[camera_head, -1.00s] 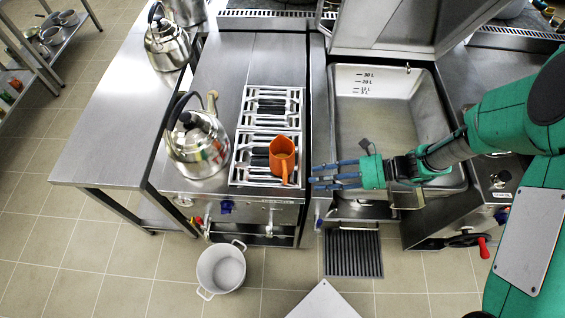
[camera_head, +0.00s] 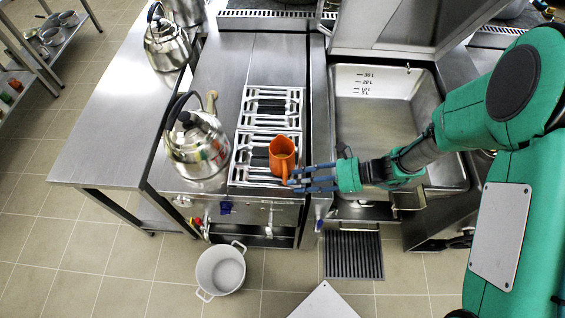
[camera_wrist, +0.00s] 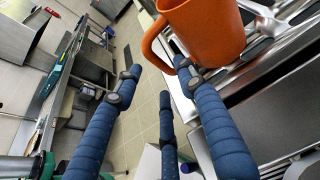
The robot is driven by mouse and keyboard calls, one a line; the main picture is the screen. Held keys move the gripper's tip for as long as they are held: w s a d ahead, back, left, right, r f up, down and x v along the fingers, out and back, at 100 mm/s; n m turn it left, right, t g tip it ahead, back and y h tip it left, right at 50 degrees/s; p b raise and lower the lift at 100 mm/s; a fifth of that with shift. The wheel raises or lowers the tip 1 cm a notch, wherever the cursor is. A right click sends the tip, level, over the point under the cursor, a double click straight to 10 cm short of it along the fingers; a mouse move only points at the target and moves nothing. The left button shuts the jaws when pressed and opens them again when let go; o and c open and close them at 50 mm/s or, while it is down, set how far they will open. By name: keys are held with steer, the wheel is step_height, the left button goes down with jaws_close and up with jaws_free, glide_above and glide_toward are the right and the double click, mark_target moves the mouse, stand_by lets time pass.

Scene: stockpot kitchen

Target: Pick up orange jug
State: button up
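The orange jug (camera_head: 282,154) stands on the grated burner of the stove, near its front right corner. My gripper (camera_head: 293,180) has blue fingers and comes from the right, with its tips close to the jug's lower right side. In the wrist view the jug (camera_wrist: 207,30) fills the top right, and its handle points left. The fingers of my gripper (camera_wrist: 157,72) are spread apart, with one fingertip close to or touching the jug near the handle's lower end. The gap between the fingers is empty. Whether there is contact I cannot tell.
A steel kettle (camera_head: 197,143) stands left of the jug, and another kettle (camera_head: 167,45) is on the steel table. A deep steel basin (camera_head: 385,120) is on the right. A white pot (camera_head: 221,271) stands on the floor in front of the stove.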

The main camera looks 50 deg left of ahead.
mark_target(285, 183)
steer(key=shift+b+x, duration=0.55)
steer(key=shift+x, duration=1.95)
steer(key=shift+w+a, duration=0.1)
jaws_close()
